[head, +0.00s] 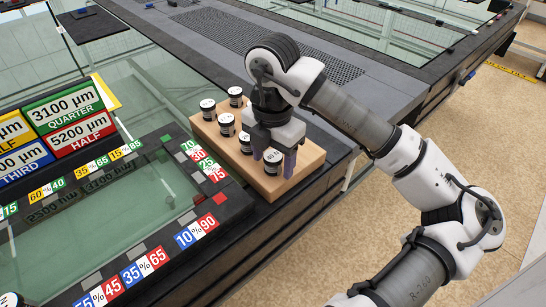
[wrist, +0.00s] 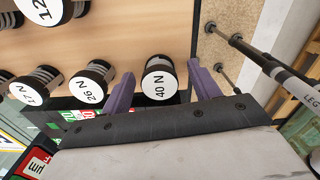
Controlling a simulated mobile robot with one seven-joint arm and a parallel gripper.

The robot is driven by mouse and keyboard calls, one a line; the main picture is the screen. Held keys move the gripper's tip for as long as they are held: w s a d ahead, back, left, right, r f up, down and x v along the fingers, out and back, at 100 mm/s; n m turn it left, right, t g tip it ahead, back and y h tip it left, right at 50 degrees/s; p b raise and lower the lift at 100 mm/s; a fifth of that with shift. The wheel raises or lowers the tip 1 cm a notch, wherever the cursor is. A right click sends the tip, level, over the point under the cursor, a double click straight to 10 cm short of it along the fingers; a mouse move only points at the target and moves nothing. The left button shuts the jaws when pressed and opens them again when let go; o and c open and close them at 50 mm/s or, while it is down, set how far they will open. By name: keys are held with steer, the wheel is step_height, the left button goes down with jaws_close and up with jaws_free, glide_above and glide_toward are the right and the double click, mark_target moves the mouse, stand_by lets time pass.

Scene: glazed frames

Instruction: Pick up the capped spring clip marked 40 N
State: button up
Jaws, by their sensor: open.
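The capped spring clip marked 40 N (wrist: 160,86) has a white round cap with a black rim and stands on the wooden block. In the head view the clip (head: 272,157) is at the block's near right end, partly hidden by my gripper. My gripper (wrist: 163,88) is open, with its two purple fingers on either side of the 40 N clip. In the wrist view a gap shows between the clip and each finger. In the head view my gripper (head: 274,162) reaches down over the block.
The wooden block (head: 310,158) bears several similar clips. A clip marked 26 N (wrist: 90,86) stands close outside one finger. A clip marked 17 N (wrist: 36,86) is farther left, and one showing 12 (wrist: 42,8) is behind. A dark-framed glass panel (head: 110,215) lies beside the block.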

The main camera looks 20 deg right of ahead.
steer(key=shift+f, duration=0.15)
steer(key=c, duration=1.1)
steer(key=shift+o, duration=0.2)
